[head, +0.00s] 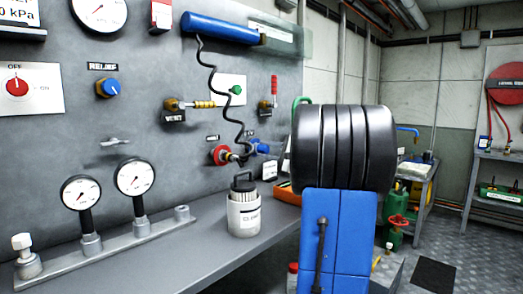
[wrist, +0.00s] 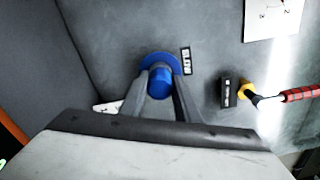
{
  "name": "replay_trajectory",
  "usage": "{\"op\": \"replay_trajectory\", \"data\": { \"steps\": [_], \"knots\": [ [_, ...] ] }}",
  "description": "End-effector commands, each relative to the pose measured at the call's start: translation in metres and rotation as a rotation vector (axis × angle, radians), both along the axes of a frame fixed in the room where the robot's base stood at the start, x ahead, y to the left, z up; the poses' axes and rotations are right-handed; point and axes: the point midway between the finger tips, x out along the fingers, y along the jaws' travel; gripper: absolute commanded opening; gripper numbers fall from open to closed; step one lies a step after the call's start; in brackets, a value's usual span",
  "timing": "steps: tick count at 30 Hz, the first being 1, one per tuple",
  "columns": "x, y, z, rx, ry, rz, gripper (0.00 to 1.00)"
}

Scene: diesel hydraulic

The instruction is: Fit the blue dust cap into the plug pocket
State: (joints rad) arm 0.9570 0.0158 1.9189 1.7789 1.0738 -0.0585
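The blue dust cap (wrist: 159,82) shows in the wrist view as a round blue knob in front of a wider blue ring (wrist: 150,61) at the grey panel. My gripper (wrist: 160,77) has one finger on each side of the knob, and both fingers appear to touch it. In the head view the blue fitting (head: 259,147) is on the panel, right of a red round fitting (head: 221,155). My gripper is hidden there behind my own arm. I cannot make out which part is the plug pocket.
A coiled black hose (head: 213,85) hangs from a blue cylinder (head: 218,27) close to the fittings. A white canister (head: 243,216) stands on the bench below. A red-handled valve (wrist: 300,94) is near the cap. Gauges (head: 80,192) stand on the bench's left.

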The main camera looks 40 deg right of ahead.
Motion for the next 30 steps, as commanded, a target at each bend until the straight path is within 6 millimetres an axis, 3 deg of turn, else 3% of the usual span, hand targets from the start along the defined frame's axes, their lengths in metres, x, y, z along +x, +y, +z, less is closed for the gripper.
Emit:
{"op": "replay_trajectory", "data": {
  "steps": [1, 3, 30],
  "knots": [
    [0.000, 0.000, 0.000, 0.000, 0.000, 0.000, 0.13],
    [0.000, 0.000, 0.000, 0.000, 0.000, 0.000, 0.04],
    [-0.018, -0.002, 0.000, 0.000, 0.000, -0.001, 0.04]
  ]
}}
